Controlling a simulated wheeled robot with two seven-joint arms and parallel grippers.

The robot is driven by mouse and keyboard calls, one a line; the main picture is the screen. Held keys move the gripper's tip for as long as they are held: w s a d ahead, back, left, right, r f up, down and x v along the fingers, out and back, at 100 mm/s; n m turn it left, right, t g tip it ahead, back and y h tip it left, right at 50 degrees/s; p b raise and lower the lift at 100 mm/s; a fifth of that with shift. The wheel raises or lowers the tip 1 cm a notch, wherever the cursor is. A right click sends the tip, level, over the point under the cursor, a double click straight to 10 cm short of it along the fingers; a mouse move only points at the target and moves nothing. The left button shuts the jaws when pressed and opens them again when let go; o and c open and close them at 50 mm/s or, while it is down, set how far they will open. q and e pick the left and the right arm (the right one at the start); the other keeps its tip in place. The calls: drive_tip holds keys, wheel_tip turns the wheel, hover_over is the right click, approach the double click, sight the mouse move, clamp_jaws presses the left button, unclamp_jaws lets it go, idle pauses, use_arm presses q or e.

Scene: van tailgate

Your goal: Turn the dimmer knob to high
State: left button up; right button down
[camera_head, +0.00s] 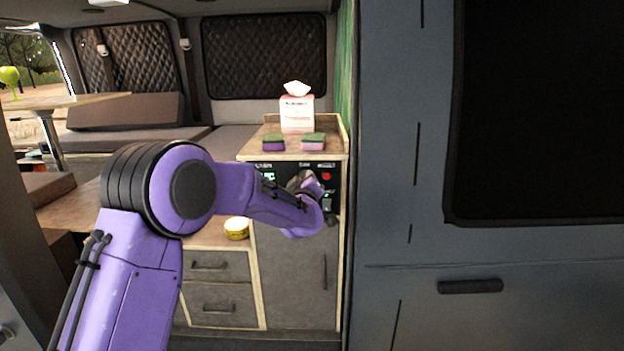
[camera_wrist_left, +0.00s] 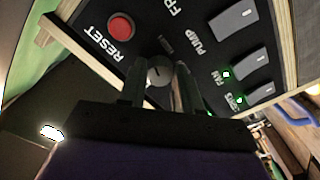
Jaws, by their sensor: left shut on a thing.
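The dimmer knob (camera_wrist_left: 158,70) is a small round grey knob on the black control panel (camera_head: 331,167) in the van's cabinet, and it shows in the left wrist view. My left gripper (camera_head: 311,185) reaches the panel from the left in the head view. In the left wrist view my left gripper (camera_wrist_left: 157,80) is shut on the knob, one finger on each side. A pale mark shows on the knob's face. In the head view the arm and gripper hide the knob. My right gripper is in neither view.
A red reset button (camera_wrist_left: 121,26) and grey rocker switches (camera_wrist_left: 236,19) with green lights sit near the knob. Two sponges (camera_head: 312,141) and a tissue box (camera_head: 296,113) stand on the cabinet top. A yellow tin (camera_head: 236,228) sits on the lower counter. The van's side wall (camera_head: 400,200) is close on the right.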

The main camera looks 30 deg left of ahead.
use_arm(q)
drive_tip(key=shift+r, duration=0.4)
drive_tip(key=o, duration=1)
drive_tip(key=shift+o, duration=0.2)
drive_tip(key=shift+f, duration=0.1)
drive_tip(key=b+v, duration=0.4)
drive_tip(key=v, duration=0.6)
drive_tip(key=shift+s+d, duration=0.2)
drive_tip(key=shift+s, duration=0.05)
